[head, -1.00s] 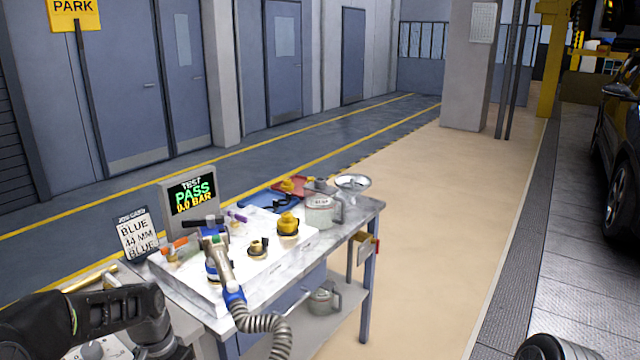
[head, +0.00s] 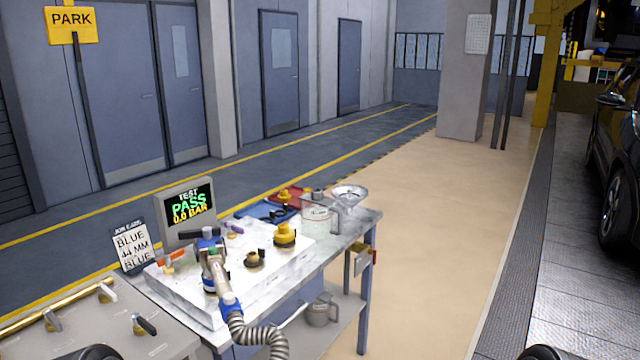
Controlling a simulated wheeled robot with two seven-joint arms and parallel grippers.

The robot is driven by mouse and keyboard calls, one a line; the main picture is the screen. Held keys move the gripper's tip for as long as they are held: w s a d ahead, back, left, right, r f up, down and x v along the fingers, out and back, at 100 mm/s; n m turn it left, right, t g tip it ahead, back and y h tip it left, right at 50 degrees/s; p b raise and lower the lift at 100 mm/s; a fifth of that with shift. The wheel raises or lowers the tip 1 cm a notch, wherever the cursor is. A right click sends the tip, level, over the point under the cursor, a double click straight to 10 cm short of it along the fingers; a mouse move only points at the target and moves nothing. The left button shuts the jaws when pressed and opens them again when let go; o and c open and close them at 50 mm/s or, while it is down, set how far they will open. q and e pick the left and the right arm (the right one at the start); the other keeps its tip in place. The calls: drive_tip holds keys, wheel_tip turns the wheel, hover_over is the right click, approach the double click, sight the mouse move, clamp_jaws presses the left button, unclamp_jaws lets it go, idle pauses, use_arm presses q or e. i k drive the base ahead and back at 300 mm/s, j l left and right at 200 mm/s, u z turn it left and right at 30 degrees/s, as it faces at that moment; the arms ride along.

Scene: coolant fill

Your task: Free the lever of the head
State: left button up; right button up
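The head (head: 213,258) is a grey metal piece with blue parts, standing on the white block on the bench. A grey corrugated hose (head: 262,335) runs from its blue lower end over the front edge. A dark bar (head: 188,235), apparently the lever, lies across its top; whether it is locked cannot be made out. Neither gripper shows. Only dark rounded pieces of my own body show at the bottom edge, left and right, apart from the head.
A yellow cap (head: 285,235) and a smaller brass fitting (head: 254,258) are right of the head. A display (head: 187,208) reading PASS and a job card (head: 131,246) stand behind. A panel with valves (head: 95,318) is left.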

sight(207, 232)
drive_tip(key=i+l, duration=0.75)
drive_tip(key=i+l+u, duration=0.25)
drive_tip(key=k+u, duration=0.1)
drive_tip(key=u, duration=1.35)
